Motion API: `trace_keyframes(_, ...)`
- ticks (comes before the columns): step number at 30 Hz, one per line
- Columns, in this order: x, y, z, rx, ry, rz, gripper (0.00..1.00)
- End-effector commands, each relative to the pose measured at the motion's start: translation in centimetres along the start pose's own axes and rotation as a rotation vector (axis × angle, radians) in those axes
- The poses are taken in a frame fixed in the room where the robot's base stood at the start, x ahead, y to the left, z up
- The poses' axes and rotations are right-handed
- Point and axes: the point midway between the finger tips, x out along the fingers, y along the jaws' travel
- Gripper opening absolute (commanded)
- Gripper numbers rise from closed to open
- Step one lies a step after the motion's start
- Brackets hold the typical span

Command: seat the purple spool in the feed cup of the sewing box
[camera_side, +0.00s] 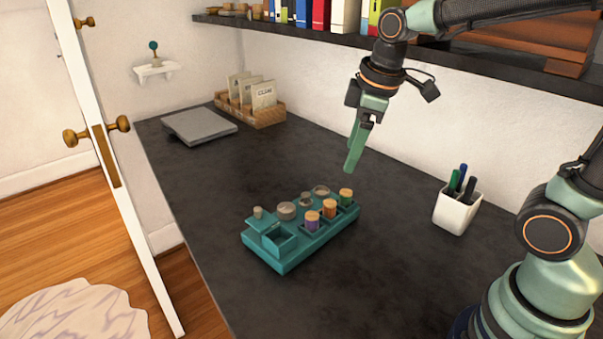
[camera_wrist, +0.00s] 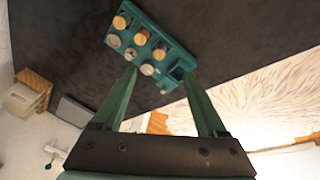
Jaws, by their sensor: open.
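The purple spool (camera_side: 312,222) with a tan top stands in a socket of the teal sewing box (camera_side: 285,264) on the dark counter. In the wrist view, the spool (camera_wrist: 159,52) shows among others in the box (camera_wrist: 179,55). A square open compartment (camera_side: 279,238) sits at the box's left end, beside a raised teal part with a small knob; I cannot tell for certain that it is the feed cup. My gripper (camera_side: 355,158) is open and empty, above and behind the box, apart from it. Its fingers (camera_wrist: 163,92) also show in the wrist view.
Orange (camera_side: 329,208) and green (camera_side: 346,196) spools stand beside the purple one, with grey round pieces behind. A white pen cup (camera_side: 457,208) stands right. A grey flat slab (camera_side: 199,125) and a packet crate (camera_side: 249,107) lie back left. A shelf (camera_side: 300,31) overhangs the counter.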

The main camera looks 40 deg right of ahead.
Motion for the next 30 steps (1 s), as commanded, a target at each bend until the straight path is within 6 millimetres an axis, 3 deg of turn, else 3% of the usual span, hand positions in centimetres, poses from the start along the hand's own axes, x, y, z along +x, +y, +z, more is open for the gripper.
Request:
trace_keyframes(9,5.4,1.4,-4.3,-0.551,-0.116,-0.153,0.74)
trace_keyframes(15,8.0,1.5,-5.5,-0.762,-0.139,-0.223,0.74)
trace_keyframes(20,9.2,1.5,-5.6,-0.815,-0.143,-0.242,0.74)
trace_keyframes(30,14.2,0.7,-4.4,-0.814,-0.144,-0.243,0.74)
